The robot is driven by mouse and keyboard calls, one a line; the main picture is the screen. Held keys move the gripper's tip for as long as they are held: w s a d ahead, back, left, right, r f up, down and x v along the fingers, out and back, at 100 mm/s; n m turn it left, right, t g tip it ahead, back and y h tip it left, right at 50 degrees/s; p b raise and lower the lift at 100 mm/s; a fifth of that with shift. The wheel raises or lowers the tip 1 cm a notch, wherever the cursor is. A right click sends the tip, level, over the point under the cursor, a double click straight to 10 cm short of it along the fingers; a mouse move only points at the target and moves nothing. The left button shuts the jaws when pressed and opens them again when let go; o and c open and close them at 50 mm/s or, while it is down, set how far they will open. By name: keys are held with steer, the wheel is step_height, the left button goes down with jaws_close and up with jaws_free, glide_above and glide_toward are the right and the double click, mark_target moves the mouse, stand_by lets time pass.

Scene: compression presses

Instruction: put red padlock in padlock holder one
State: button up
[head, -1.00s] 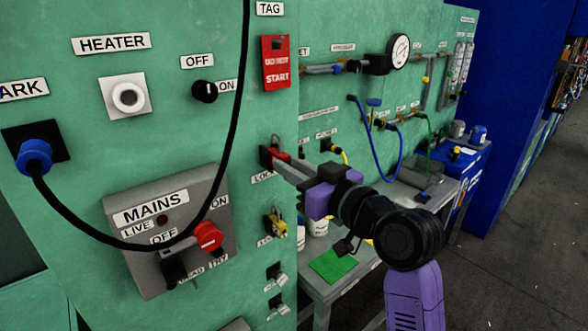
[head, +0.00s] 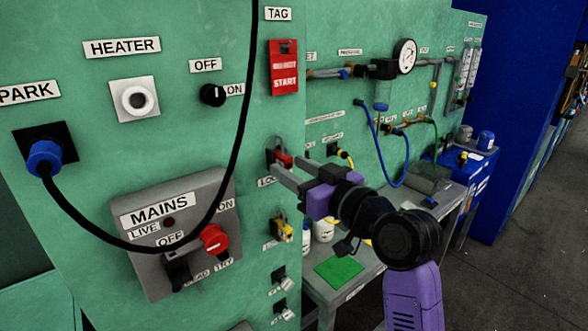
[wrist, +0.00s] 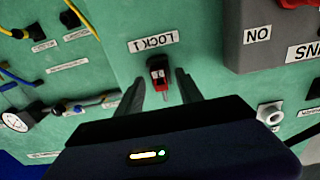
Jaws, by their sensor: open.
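The red padlock (head: 284,160) hangs at a dark holder on the green panel, just above a partly hidden label. In the wrist view the padlock (wrist: 160,84) sits against the dark holder (wrist: 155,65), beside the label LOCK 1 (wrist: 153,43), which appears upside down. My gripper (head: 285,170) is open at the padlock. In the wrist view the fingers of my gripper (wrist: 162,95) stand apart on either side of the padlock, with a visible gap to each. The back of the holder is hidden.
A yellow padlock (head: 281,229) hangs on another holder below. The grey MAINS box (head: 180,232) with a red switch is to the left. A red tag (head: 284,75) hangs above. A black cable (head: 238,125) crosses the panel. A grey bench (head: 370,270) stands to the right.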

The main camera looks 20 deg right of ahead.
steer(key=shift+s, duration=0.1)
steer(key=b+v, duration=0.2)
steer(key=v, duration=0.5)
steer(key=shift+s, duration=0.3)
steer(key=shift+d+r, duration=0.1)
